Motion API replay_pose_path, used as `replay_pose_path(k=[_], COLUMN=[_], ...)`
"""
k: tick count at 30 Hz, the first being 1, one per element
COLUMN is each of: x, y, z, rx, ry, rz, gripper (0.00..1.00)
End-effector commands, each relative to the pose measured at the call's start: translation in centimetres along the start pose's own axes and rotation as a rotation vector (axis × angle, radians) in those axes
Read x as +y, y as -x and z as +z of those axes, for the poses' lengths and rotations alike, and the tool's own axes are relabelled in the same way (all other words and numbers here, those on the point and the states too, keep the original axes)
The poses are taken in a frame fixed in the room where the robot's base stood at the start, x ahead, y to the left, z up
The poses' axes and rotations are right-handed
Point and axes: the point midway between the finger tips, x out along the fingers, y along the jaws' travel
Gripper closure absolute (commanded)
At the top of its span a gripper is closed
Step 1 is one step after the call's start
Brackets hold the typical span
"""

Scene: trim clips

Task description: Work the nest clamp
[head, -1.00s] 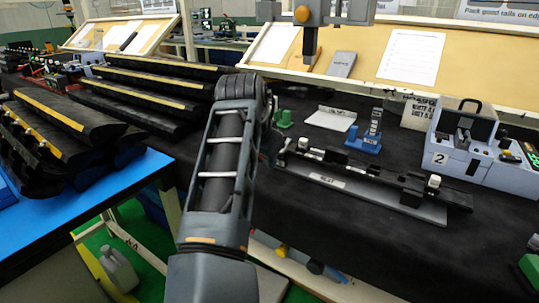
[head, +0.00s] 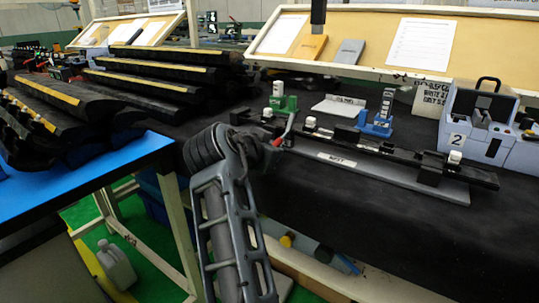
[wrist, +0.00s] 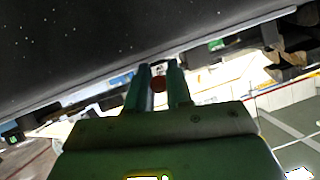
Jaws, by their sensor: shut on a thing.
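The nest (head: 395,178), a long grey plate with a label and a black rail-like part lying along it, is on the dark table in the head view. My gripper is shut on this red handle. My wrist hides part of the clamp in the head view, so its exact position is unclear.
A green fixture (head: 283,101) and a blue fixture (head: 380,118) stand behind the nest. A grey box marked 2 (head: 480,125) stands to the right. Black trim rails (head: 150,85) are stacked at the left. Dark table cloth in front of the nest is clear.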

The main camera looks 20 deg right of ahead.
Motion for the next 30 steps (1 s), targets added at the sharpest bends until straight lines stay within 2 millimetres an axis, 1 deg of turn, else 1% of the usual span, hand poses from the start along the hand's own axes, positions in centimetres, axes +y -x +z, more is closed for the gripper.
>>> replay_pose_path(k=[11, 12, 19, 26, 30], x=[0.0, 0.0, 0.0, 0.0, -0.1], y=[0.0, 0.0, 0.0, 0.0, 1.0], z=[-0.2, -0.2, -0.1, -0.1, -0.1], rx=[0.008, 0.008, 0.006, 0.006, 0.007], ry=[-0.001, -0.001, 0.0, 0.0, 0.001], rz=[-0.001, -0.001, -0.001, -0.001, -0.002], gripper=[1.0, 0.79, 0.57, 0.57, 0.57])
